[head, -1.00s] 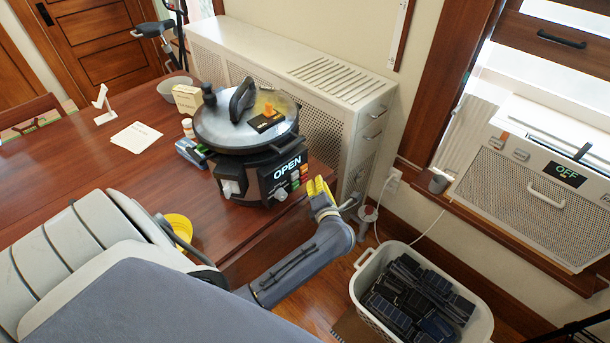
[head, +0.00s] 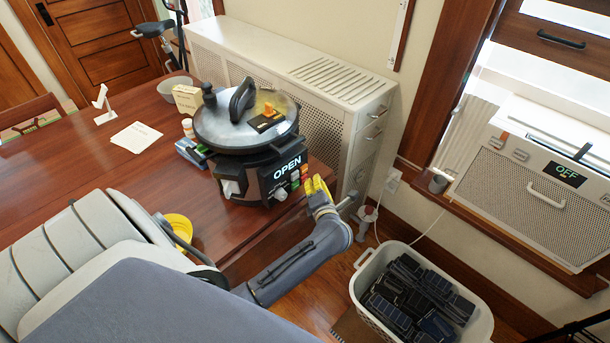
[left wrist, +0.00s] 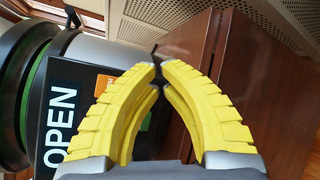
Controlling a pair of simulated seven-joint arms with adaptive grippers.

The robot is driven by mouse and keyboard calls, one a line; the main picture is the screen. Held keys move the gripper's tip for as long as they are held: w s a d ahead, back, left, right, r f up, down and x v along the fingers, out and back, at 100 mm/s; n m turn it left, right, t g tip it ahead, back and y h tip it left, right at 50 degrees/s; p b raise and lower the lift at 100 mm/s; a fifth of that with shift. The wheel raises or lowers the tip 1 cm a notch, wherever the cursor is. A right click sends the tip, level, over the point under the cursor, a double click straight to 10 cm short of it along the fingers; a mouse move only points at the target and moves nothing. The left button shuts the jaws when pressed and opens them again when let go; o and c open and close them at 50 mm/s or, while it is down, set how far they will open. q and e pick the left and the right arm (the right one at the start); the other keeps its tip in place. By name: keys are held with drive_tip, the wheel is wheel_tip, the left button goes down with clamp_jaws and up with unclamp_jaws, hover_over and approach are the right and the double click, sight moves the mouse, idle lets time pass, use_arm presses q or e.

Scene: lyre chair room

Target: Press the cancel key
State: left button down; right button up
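A black and silver pressure cooker (head: 226,160) stands near the table's right end. Its front panel carries a display (head: 288,167) reading OPEN, also seen sideways in the left wrist view (left wrist: 60,125). In the left wrist view an orange patch (left wrist: 103,84) shows beside the display. My left gripper (head: 314,182) has yellow fingers with tips together (left wrist: 156,66), empty, just right of the keys. Contact is unclear. My right gripper is out of view.
The wooden table (head: 60,210) holds a yellow bowl (head: 178,228), papers (head: 136,137) and small boxes. A white radiator cover (head: 300,75) stands close behind the cooker. A white basket (head: 365,285) of dark items sits on the floor at right.

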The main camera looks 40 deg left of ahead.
use_arm(q)
drive_tip(key=shift+a, duration=0.4)
idle(0.8)
drive_tip(key=shift+d, duration=0.15)
drive_tip(key=shift+s+d, duration=0.1)
drive_tip(key=shift+d, duration=0.6)
drive_tip(key=d, duration=0.5)
drive_tip(key=shift+s, duration=0.35)
idle(0.8)
